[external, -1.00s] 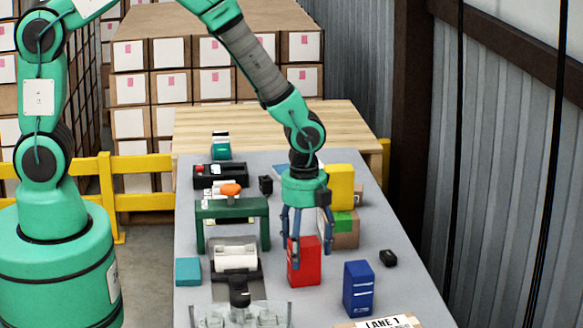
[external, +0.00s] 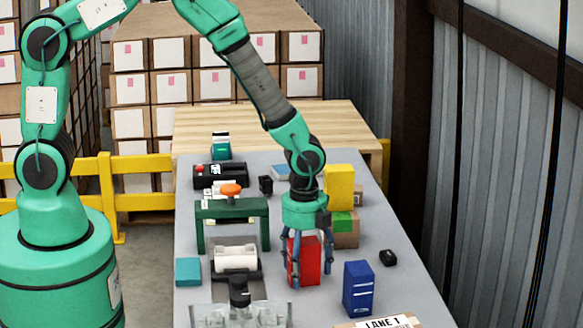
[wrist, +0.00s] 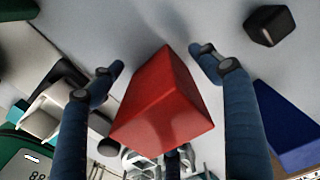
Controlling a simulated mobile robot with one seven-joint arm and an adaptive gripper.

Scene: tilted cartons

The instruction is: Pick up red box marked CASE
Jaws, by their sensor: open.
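The red box (external: 306,262) stands upright on the grey table, and no marking on it can be read. It also shows in the wrist view (wrist: 165,103), seen from above and between the fingers. My gripper (external: 305,272) is over the box with its fingers reaching down around it. In the wrist view my gripper (wrist: 158,60) is open, with one finger on each side of the box and a visible gap on both sides. Part of the box is hidden behind a finger in the external view.
A blue box (external: 358,288) stands close at the right, with a small black block (external: 388,258) beyond it. Yellow (external: 339,187) and green boxes stand behind the gripper. A green frame (external: 232,210) and a printer-like device (external: 237,262) are at the left. A teal block (external: 188,271) lies farther left.

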